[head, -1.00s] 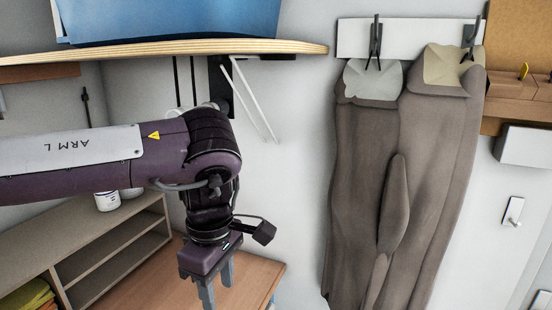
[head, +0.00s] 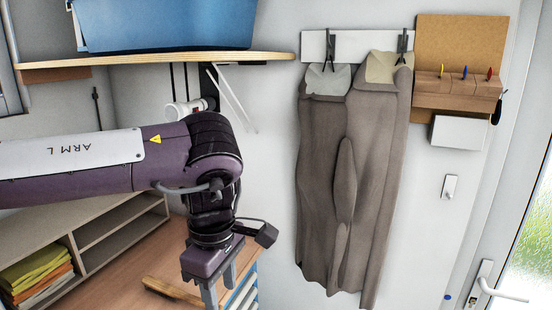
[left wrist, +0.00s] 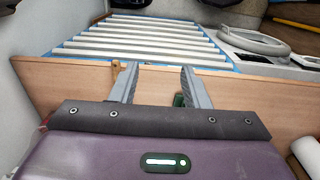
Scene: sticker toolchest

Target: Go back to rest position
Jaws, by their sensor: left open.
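My left arm reaches in from the left in the head view, with its elbow bent and the hand pointing down. My left gripper (head: 219,287) hangs in front of a wooden worktop (head: 128,286), and its lower end is close to the bottom edge of the picture. In the left wrist view the two grey fingers of the gripper (left wrist: 155,84) are spread apart with nothing between them. A wooden edge (left wrist: 222,83) and a white slatted surface with a blue border (left wrist: 140,42) lie beyond the fingers. My right gripper is in neither view.
A wooden shelf (head: 275,57) with a blue bin (head: 165,25) is above my arm. A shelf unit (head: 107,232) holds folded yellow and orange cloths (head: 38,272). Brown coats (head: 345,180) hang on the wall to the right, left of a door handle (head: 490,285).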

